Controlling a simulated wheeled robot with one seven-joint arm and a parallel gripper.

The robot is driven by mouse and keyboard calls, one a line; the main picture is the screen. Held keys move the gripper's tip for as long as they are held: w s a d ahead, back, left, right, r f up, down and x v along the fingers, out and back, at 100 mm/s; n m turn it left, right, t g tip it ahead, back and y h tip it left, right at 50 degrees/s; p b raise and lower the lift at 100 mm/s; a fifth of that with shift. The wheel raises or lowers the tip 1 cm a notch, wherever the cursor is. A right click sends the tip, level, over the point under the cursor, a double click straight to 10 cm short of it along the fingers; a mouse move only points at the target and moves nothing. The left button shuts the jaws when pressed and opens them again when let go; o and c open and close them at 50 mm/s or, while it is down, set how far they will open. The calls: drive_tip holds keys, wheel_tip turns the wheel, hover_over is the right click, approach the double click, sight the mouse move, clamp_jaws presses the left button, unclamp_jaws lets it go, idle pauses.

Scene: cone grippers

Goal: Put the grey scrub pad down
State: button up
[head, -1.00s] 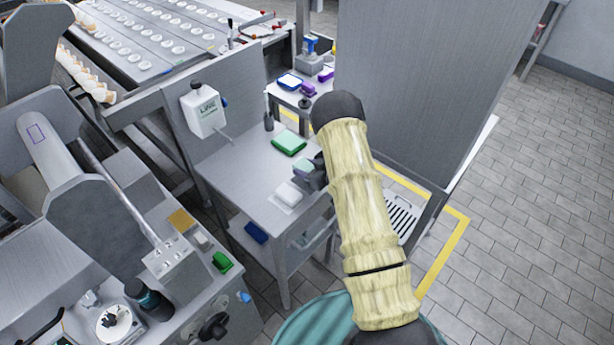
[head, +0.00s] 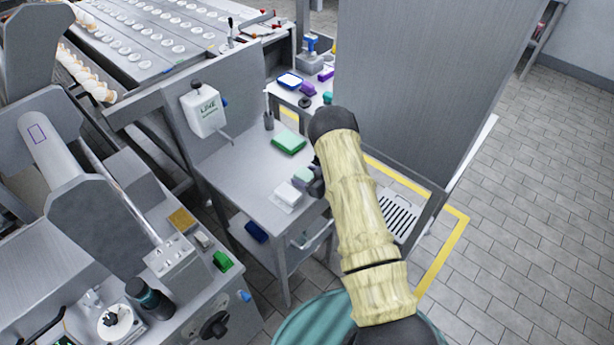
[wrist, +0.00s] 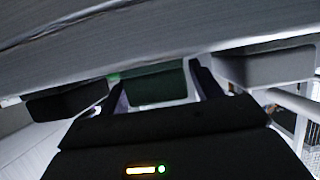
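The grey scrub pad (head: 303,174), greenish grey on top, is at the right part of the steel table in the head view. My gripper (head: 313,183) is at its right side, partly hidden behind my arm. In the wrist view the pad shows as a dark grey-green block (wrist: 158,87) between the two fingers of my gripper (wrist: 162,92), which look closed against its sides. The pad is at or just above the tabletop (head: 240,170); I cannot tell whether it touches.
A soap dispenser (head: 207,110) hangs on the panel behind. A tall grey panel (head: 415,90) stands close on the right. The table's left part is clear.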

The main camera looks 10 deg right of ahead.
drive_tip(key=shift+r, duration=0.15)
drive_tip(key=shift+s+d, duration=0.1)
drive_tip(key=b+v, duration=0.1)
drive_tip(key=v, duration=1)
drive_tip(key=shift+s+d+r+b, duration=0.15)
drive_tip(key=shift+s+r+b, duration=0.1)
drive_tip(key=shift+s+b, duration=0.05)
